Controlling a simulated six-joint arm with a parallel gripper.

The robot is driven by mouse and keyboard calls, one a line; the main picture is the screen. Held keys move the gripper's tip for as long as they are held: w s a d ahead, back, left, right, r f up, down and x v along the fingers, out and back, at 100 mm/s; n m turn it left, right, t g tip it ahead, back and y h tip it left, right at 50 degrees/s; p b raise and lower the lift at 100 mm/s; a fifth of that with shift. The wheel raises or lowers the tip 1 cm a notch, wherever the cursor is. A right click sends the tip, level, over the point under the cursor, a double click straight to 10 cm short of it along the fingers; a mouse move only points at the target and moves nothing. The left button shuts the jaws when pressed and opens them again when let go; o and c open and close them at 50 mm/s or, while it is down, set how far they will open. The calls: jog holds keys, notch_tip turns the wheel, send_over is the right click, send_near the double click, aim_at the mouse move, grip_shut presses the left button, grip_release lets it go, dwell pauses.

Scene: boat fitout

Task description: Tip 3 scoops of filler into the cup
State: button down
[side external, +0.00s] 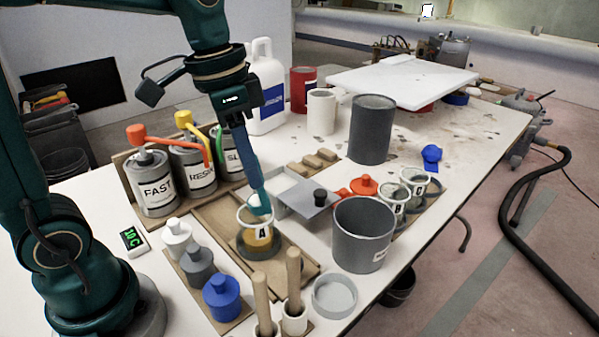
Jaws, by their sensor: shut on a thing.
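A clear cup marked A (258,238) with amber contents stands upright on a dark round base on a brown board. My gripper (261,207) points down at the mouth of cup A, its fingertips overlapping the rim. It is shut on a small pale thing (253,201), mostly hidden by the fingers; I cannot tell exactly what it is, nor whether it touches the cup. An orange-red scoop-like piece (363,186) lies to the right. No filler can be made out.
A large grey bucket (362,236) stands right of cup A, with a tall dark canister (371,130) behind. Cans marked FAST (156,190) and RESIN (196,177) stand left. Small lidded pots (200,268) and upright sticks (293,275) line the front. Clear cups (395,200) stand right.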

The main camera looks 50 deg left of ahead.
jog(key=a+f+n+h, duration=0.1)
jog(key=a+f+h, duration=0.1)
jog(key=a+h, duration=0.5)
jog(key=shift+a+f+h, duration=0.25)
jog(key=shift+a+h, duration=0.05)
jog(key=shift+h, duration=1.7)
jog(key=d+r+m+y, duration=0.4)
jog(key=r+m+y, duration=0.3)
jog(key=m+y, duration=0.3)
jog(key=shift+s+d+m+g, duration=0.35)
jog(key=shift+s+m+g, duration=0.1)
jog(key=shift+m, duration=0.85)
jog(key=shift+y, duration=0.3)
